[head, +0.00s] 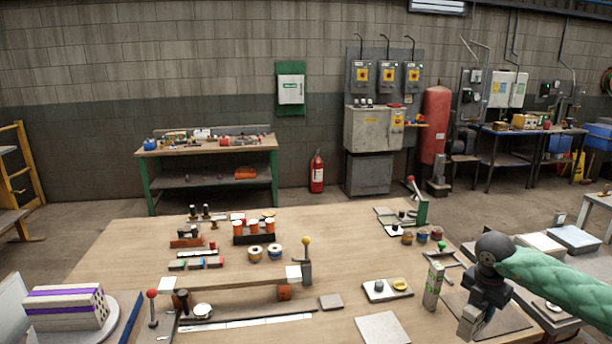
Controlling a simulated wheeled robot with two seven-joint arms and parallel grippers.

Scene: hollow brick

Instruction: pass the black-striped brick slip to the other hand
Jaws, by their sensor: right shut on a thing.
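My left gripper is not in view.
A wooden table (340,235) fills the foreground. Small striped pieces (196,264) lie at its left middle. A purple-striped block (65,306) sits at far left. The table's centre is fairly clear.

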